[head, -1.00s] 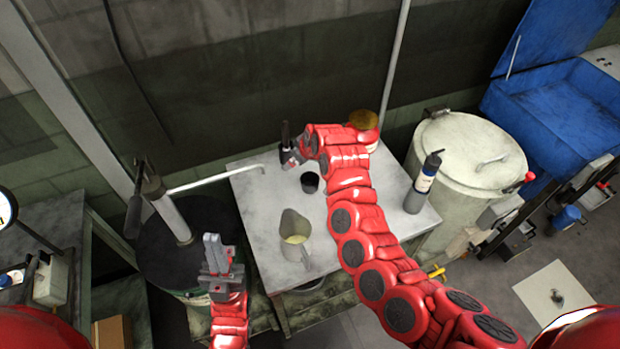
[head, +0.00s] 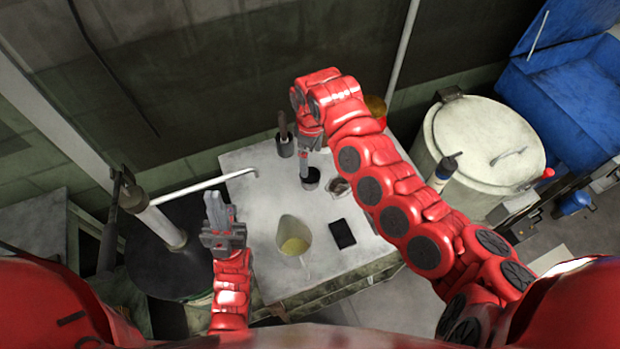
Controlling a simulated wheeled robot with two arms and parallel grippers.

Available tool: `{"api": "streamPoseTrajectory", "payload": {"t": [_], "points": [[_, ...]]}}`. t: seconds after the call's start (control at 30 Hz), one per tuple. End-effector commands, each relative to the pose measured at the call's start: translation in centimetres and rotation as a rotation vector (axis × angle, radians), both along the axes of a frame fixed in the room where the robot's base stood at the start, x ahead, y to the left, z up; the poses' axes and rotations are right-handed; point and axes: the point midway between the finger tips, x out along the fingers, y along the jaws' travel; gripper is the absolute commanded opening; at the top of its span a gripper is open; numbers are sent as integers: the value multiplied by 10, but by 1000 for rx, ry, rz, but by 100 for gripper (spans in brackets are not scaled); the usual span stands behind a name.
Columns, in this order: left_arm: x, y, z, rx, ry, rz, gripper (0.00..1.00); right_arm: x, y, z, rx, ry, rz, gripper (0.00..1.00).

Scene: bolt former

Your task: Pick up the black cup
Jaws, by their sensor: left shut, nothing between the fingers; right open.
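The black cup (head: 309,182) stands on the grey table (head: 262,205), towards its back. My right gripper (head: 311,167) is open and points down right at the cup, covering part of its top. I cannot tell whether the fingers touch the cup or are around it. My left gripper (head: 219,208) is shut and empty, left of the table's front part, away from the cup.
A beige pitcher (head: 293,238) and a flat black square (head: 342,234) are nearer me on the table. A dark holder with a handle (head: 284,144) stands behind the cup. A metal pipe (head: 200,186) reaches over the left edge. A large lidded drum (head: 485,145) is at right.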

Motion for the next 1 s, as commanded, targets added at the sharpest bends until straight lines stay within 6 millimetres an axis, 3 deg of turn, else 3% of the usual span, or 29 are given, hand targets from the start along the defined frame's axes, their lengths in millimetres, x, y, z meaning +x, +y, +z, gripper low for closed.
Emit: {"api": "streamPoseTrajectory", "payload": {"t": [0.1,0.17,0.47,0.67,0.8,1.0], "points": [[0,0,-17,0,0,0,0,0,-1,-28,-4,2,2,100],[0,0,-22,0,1,0,0,0,-2,-36,-3,1,-2,100],[0,0,-11,0,0,0,0,-1,1,-57,2,4,-1,100],[0,0,5,0,0,0,0,-2,4,-81,0,3,-1,100],[0,0,6,0,0,0,0,0,4,-99,2,0,-1,100],[0,0,6,0,0,0,0,0,3,-106,2,-2,-3,100]]}}
